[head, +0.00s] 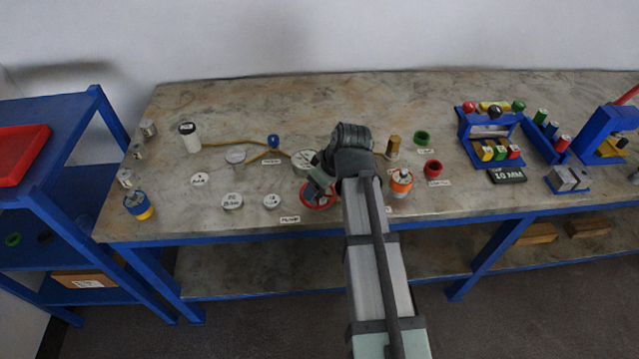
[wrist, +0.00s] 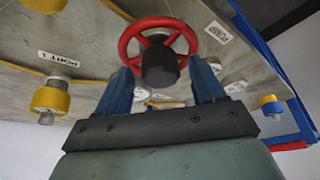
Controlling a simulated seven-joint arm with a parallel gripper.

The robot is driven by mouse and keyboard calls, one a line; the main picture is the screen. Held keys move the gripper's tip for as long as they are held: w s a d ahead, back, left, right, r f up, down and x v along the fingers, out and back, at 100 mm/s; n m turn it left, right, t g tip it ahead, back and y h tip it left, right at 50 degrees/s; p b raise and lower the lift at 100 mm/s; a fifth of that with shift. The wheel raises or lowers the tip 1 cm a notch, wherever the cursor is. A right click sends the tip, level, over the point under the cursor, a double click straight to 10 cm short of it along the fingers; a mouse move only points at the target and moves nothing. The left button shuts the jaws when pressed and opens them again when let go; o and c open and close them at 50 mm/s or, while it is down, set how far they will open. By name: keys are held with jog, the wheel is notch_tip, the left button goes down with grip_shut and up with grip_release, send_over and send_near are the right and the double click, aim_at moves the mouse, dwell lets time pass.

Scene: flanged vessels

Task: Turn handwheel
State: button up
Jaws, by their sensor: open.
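The red handwheel (head: 314,204) stands near the front of the bench, partly hidden behind my gripper in the head view. In the wrist view the red handwheel (wrist: 192,35) shows its round rim, spokes and a dark centre knob (wrist: 160,66). My gripper (head: 318,188) is over the handwheel, tilted down to it. In the wrist view my gripper (wrist: 161,68) is open, with one blue finger on each side of the dark knob. The fingertips appear close to the rim; I cannot tell whether they touch it.
An orange-and-white vessel (head: 401,183) and a red ring (head: 433,167) stand right of my arm. White discs (head: 232,201) lie left of the wheel. A yellow hose (head: 222,143) runs behind. Blue fixtures (head: 490,140) stand farther right.

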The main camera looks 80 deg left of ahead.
jog(key=shift+s+f, duration=0.1)
jog(key=shift+f, duration=0.15)
jog(key=shift+c, duration=0.2)
jog(key=c, duration=1)
jog(key=shift+s+m+t+y, duration=0.1)
jog(key=shift+m+t+y, duration=0.3)
jog(key=shift+m, duration=1.05)
jog(key=shift+s+m+t+y, duration=0.15)
jog(key=shift+m+t, duration=0.45)
jog(key=shift+m, duration=0.85)
jog(key=shift+w, duration=0.1)
